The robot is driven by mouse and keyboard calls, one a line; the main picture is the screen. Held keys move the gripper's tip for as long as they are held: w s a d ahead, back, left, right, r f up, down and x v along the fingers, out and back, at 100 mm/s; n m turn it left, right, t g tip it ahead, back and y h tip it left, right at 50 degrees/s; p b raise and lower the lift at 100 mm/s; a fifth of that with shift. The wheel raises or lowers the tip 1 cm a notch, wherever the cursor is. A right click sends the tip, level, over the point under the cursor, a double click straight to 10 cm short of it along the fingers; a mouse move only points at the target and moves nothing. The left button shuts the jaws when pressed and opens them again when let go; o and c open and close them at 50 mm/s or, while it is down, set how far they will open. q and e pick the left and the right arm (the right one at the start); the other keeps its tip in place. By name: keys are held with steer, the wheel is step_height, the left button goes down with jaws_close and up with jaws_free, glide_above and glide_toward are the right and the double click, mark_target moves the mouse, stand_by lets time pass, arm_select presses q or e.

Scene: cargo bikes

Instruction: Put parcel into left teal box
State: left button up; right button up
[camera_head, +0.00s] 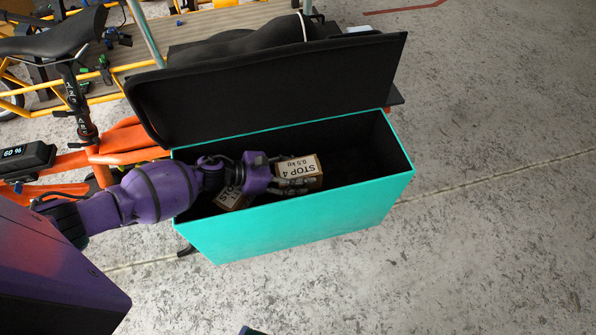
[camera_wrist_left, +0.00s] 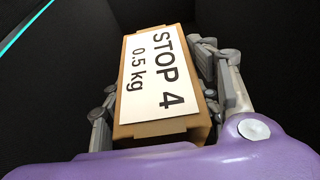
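The teal box (camera_head: 300,226) stands open, its black lid (camera_head: 275,88) tilted up along the back. A small brown parcel (camera_head: 299,169) with a white "STOP 4, 0.5 kg" label is inside the box opening, below the rim. My left gripper (camera_head: 291,184) reaches in from the left with its fingers on either side of this parcel. In the left wrist view the parcel (camera_wrist_left: 155,75) sits between the grey fingers, which appear to press its sides. Whether its underside touches the box floor is hidden. My right gripper is not in view.
Another labelled parcel (camera_head: 229,199) lies in the left part of the box, partly hidden under my arm. The right part of the box looks dark and empty. An orange bike frame and black saddle (camera_head: 52,35) stand at left. Concrete floor is clear at right.

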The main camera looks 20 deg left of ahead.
arm_select(q)
steer(key=o, duration=0.3)
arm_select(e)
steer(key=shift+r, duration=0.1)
arm_select(q)
steer(key=shift+r+p, duration=0.55)
steer(key=shift+r, duration=0.1)
steer(key=v, duration=1.2)
steer(key=shift+p, duration=0.35)
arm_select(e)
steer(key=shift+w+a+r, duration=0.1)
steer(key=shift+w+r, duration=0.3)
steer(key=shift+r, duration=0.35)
